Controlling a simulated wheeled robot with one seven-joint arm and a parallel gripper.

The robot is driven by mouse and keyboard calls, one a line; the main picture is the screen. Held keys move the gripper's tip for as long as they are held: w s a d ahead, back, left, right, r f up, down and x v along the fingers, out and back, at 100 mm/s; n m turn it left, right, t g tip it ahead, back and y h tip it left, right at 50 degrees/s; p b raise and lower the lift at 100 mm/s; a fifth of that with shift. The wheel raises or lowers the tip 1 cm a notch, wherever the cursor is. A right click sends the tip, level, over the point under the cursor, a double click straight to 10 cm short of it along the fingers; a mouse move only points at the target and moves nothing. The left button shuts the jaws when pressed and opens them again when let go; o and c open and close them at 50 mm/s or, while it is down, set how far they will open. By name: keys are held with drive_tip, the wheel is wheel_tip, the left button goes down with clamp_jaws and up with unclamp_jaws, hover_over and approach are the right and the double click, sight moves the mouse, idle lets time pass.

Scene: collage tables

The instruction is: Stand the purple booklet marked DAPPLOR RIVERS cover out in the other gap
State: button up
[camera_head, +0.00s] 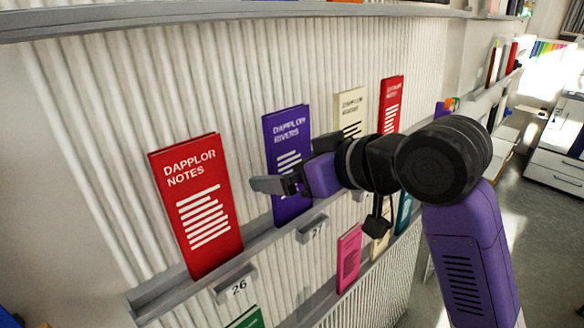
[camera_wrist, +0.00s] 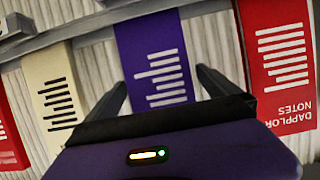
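The purple booklet marked DAPPLOR RIVERS (camera_head: 285,122) stands upright, cover out, on the upper ledge of the ribbed wall, above the label 27. It also fills the middle of the wrist view (camera_wrist: 152,50), where its cover is upside down and only white lines show. My gripper (camera_head: 290,170) is in front of its cover and hides part of it. In the wrist view my gripper (camera_wrist: 162,80) is open, with one finger to each side of the booklet. I cannot tell whether the fingers reach past its edges. No clear empty gap can be made out.
On the same ledge (camera_head: 160,296), the red DAPPLOR NOTES booklet (camera_head: 197,215) stands at left. A cream booklet (camera_head: 350,112) and another red one (camera_head: 391,100) stand at right. A lower ledge holds a pink booklet (camera_head: 348,258) and others partly hidden by my arm.

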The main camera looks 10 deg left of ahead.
drive_tip(key=b+v, duration=0.1)
drive_tip(key=v, duration=0.7)
drive_tip(key=shift+b, duration=0.3)
